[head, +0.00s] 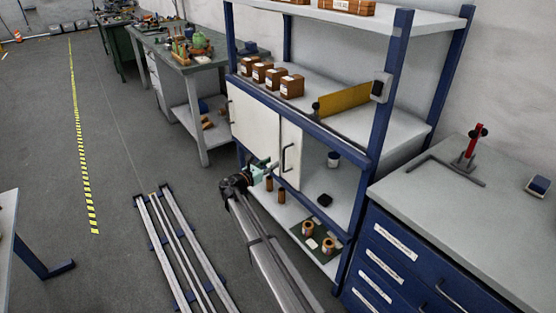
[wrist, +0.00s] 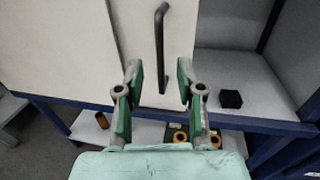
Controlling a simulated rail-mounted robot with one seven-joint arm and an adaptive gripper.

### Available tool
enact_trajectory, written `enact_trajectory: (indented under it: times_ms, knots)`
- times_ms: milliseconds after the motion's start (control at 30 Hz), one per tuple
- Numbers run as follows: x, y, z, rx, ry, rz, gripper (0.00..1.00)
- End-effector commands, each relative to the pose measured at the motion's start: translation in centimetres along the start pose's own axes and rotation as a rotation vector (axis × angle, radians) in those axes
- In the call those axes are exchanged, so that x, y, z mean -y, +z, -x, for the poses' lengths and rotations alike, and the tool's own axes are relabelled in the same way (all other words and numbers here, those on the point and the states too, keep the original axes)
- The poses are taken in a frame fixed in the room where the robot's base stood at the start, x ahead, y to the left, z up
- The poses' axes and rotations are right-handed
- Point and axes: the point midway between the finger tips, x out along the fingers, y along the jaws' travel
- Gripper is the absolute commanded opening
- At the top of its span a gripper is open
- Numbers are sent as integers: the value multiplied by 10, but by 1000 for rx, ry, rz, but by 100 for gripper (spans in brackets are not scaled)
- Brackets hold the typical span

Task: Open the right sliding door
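The right sliding door (head: 292,147) is a white panel with a dark upright bar handle (head: 285,158). Only a narrow strip of it shows beside the left white door (head: 254,128); to its right the compartment stands open. My gripper (head: 272,166) is in front of the door near the handle. In the wrist view my gripper (wrist: 160,72) is open, with grey-green fingers apart. The handle (wrist: 161,40) appears between the fingertips, its lower end in the gap. I cannot tell whether either finger touches it.
The open compartment holds a small cup (head: 333,159) and a black box (head: 325,200). Copper-coloured rolls (head: 307,228) stand on the lower shelf. Blue posts frame the rack. A blue drawer cabinet (head: 400,262) stands at right. Free floor lies left, beside my rails.

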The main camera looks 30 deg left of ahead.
Motion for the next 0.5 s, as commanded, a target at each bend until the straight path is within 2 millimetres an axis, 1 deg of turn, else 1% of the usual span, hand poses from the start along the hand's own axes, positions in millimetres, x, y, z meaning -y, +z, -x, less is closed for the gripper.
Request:
enact_trajectory:
  times_ms: [33,200,300,500]
  knots:
    - [1,0,10,0,1,0,37]
    - [0,0,28,0,0,0,37]
    - [0,0,33,0,0,0,37]
    - [0,0,34,0,-1,0,37]
